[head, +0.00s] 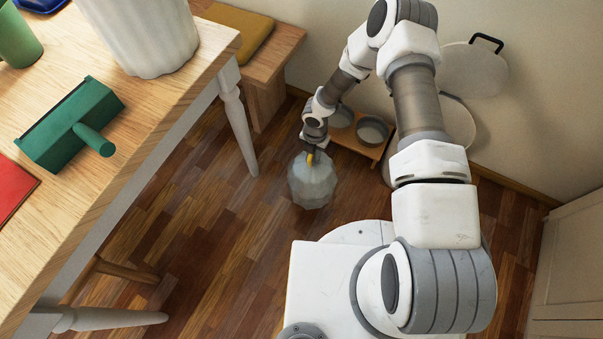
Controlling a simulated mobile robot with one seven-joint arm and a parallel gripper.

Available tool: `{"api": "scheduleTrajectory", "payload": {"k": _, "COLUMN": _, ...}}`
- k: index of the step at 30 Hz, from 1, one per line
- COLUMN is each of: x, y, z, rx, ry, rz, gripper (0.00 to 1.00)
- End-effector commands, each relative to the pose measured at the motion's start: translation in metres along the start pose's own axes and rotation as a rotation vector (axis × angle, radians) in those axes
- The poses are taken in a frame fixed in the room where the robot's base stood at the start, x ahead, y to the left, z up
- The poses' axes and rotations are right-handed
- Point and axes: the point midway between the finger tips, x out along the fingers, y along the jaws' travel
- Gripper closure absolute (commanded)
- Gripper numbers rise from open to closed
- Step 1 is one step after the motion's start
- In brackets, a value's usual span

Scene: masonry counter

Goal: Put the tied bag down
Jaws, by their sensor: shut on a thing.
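The tied bag (312,184) is a pale grey, translucent, rounded bag with a yellow tie at its top. It shows in the head view near the middle, over the wooden floor. My gripper (311,155) is above it, shut on the bag's tied top. The bag hangs upright below the gripper. I cannot tell whether its bottom touches the floor. The fingertips are small and partly hidden by the wrist.
A wooden table (150,110) stands at left with a white ribbed bin (148,35), a green dustpan-like tool (70,125) and a red item (12,185). A low wooden rack (345,140) with round tins is behind the bag. Bare floor (200,240) lies left of the bag.

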Motion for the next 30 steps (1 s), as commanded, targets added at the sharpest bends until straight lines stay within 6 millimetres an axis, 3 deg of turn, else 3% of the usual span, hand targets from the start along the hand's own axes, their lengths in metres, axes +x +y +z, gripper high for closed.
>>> {"api": "scheduleTrajectory", "payload": {"k": 15, "x": 0.055, "y": 0.054, "z": -0.074, "rx": -0.001, "ry": 0.000, "rz": 0.002, "gripper": 1.00}}
{"api": "scheduleTrajectory", "payload": {"k": 23, "x": 0.062, "y": 0.061, "z": -0.085, "rx": 0.004, "ry": 0.000, "rz": 0.002, "gripper": 1.00}}
{"api": "scheduleTrajectory", "payload": {"k": 30, "x": 0.091, "y": 0.061, "z": -0.085, "rx": 0.004, "ry": 0.001, "rz": 0.002, "gripper": 1.00}}
